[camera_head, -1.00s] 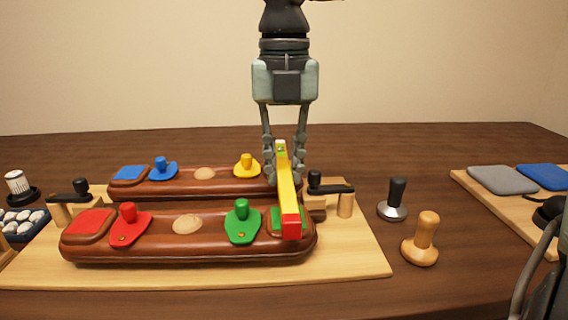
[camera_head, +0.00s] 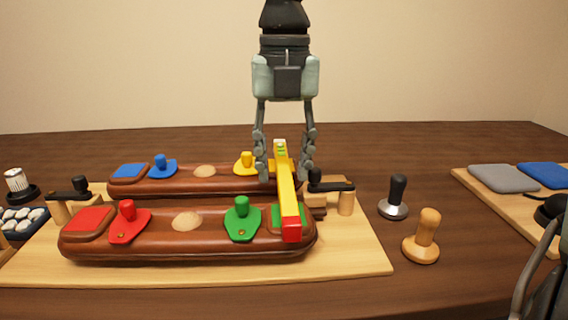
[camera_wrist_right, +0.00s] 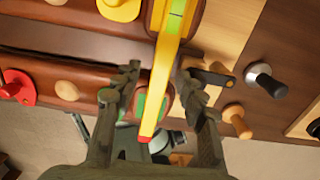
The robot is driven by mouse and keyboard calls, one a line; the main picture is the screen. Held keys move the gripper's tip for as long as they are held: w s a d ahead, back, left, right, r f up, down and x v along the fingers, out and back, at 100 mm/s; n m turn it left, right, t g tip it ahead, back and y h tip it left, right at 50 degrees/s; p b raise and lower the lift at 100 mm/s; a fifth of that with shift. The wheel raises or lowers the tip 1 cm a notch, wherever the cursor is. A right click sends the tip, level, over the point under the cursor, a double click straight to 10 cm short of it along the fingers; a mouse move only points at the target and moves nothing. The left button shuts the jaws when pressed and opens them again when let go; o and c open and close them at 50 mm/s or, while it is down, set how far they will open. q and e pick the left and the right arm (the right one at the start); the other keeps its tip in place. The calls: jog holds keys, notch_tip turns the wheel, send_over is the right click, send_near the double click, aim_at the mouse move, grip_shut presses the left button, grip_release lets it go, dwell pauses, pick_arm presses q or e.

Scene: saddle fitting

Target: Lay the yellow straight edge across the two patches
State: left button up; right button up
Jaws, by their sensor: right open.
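The yellow straight edge (camera_head: 286,195), with a red front end and a green vial near its far end, lies across the right ends of the two brown padded bars. The green patch (camera_head: 275,214) on the front bar shows beside its front end, partly covered.
The front bar (camera_head: 170,245) carries red and green flapped knobs and the rear bar (camera_head: 220,182) blue and yellow ones. Black-handled clamps (camera_head: 330,188) stand at the board's sides. A black-handled tamper (camera_head: 396,198) and a wooden one (camera_head: 424,238) stand right of the board.

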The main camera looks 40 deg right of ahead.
notch_tip(320, 180, up, 12)
jog(key=shift+f, duration=0.2)
